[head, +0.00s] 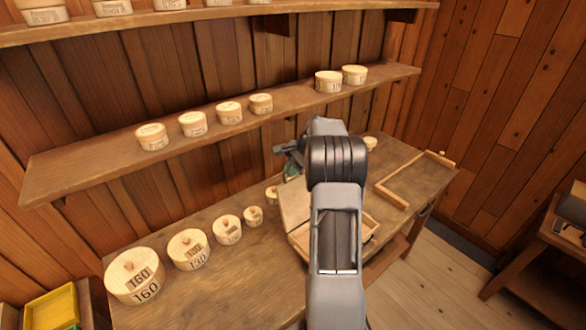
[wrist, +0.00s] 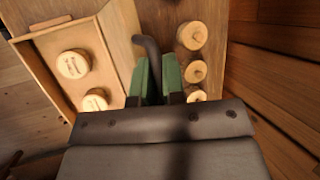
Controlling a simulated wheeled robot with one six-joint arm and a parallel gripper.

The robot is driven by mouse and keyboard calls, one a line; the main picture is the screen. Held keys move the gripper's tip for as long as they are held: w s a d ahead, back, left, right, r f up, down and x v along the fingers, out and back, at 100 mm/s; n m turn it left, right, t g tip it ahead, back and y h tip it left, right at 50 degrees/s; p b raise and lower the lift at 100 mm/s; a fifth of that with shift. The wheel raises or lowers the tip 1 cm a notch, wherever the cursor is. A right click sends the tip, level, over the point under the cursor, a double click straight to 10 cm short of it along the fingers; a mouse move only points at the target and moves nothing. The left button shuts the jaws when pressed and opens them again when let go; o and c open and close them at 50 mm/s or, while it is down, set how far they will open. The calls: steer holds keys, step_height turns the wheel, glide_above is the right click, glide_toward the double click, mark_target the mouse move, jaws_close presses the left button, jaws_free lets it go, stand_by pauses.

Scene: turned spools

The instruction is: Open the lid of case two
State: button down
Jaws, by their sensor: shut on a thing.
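The open wooden case (wrist: 40,62) is at the left of the wrist view, with round pale pieces (wrist: 73,64) inside. In the head view the case (head: 368,240) is partly hidden behind my arm. Its lid (head: 295,204) stands raised on the left side of the case; it also shows in the wrist view (wrist: 117,42). My gripper (head: 292,168) is at the lid's far end. In the wrist view the green pads of my gripper (wrist: 155,82) are shut on a dark bent handle (wrist: 147,50) beside the lid. No case number is readable.
Lidded round spools (head: 134,275) line the bench (head: 220,275) left of the case; several more (wrist: 193,36) stand close to my gripper. An open-sided wooden frame (head: 391,197) lies at the bench's right. Shelves (head: 210,118) with round boxes run along the wall.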

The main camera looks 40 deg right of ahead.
steer(key=shift+w+f, duration=0.15)
stand_by(0.3)
steer(key=c, duration=1.2)
jaws_free()
steer(key=b+v, duration=0.1)
steer(key=v, duration=1.3)
steer(key=shift+w+b, duration=0.2)
steer(key=shift+b, duration=0.15)
